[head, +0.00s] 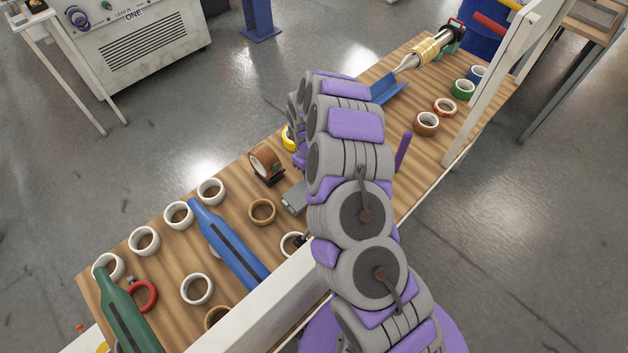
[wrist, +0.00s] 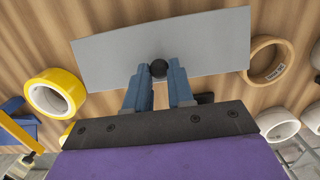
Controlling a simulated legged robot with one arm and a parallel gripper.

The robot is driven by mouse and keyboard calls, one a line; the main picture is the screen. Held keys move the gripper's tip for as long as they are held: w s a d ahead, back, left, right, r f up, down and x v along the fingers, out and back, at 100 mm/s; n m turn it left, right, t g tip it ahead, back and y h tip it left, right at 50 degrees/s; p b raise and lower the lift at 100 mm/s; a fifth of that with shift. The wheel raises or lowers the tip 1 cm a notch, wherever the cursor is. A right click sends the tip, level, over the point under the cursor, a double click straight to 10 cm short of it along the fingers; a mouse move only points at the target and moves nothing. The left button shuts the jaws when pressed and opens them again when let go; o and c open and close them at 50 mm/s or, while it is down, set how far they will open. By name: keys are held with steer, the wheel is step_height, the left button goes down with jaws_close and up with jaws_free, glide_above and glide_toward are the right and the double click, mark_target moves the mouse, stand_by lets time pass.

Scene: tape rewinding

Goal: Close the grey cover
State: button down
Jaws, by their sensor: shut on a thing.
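The grey cover (wrist: 215,42) is a flat, slightly curved plate that spans the upper part of the wrist view. A round black knob (wrist: 158,68) sits on it. My gripper (wrist: 158,76) has its blue-grey fingers shut on this knob, one on each side. In the head view, a grey piece that looks like part of the cover (head: 293,198) shows just left of my arm. My arm hides the rest of it and my gripper there. The cover's exact angle and what lies beneath it are hard to tell.
A yellow tape roll (wrist: 55,94) lies left of the cover and a tan roll (wrist: 268,60) right. On the wooden table (head: 235,190), a brown roll on a dark holder (head: 266,163), several white rolls and a blue bottle-shaped object (head: 228,245) lie left of my arm.

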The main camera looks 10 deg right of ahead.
steer(key=shift+w+a+f+g+h+b, duration=0.25)
steer(key=shift+w+a+g+b, duration=0.1)
steer(key=shift+w+b, duration=0.1)
steer(key=shift+w+a+f+g+h+b, duration=0.1)
steer(key=shift+w+a+g+h+b, duration=0.15)
steer(key=shift+w+g+b, duration=0.15)
steer(key=shift+w+a+f+g+h, duration=0.2)
steer(key=shift+w+a+g+h, duration=0.1)
steer(key=shift+w+g, duration=0.15)
steer(key=shift+s, duration=0.1)
steer(key=c, duration=1)
jaws_free()
steer(key=shift+a+f, duration=0.1)
steer(key=v, duration=1.7)
steer(key=shift+a+p, duration=0.15)
steer(key=shift+p, duration=0.2)
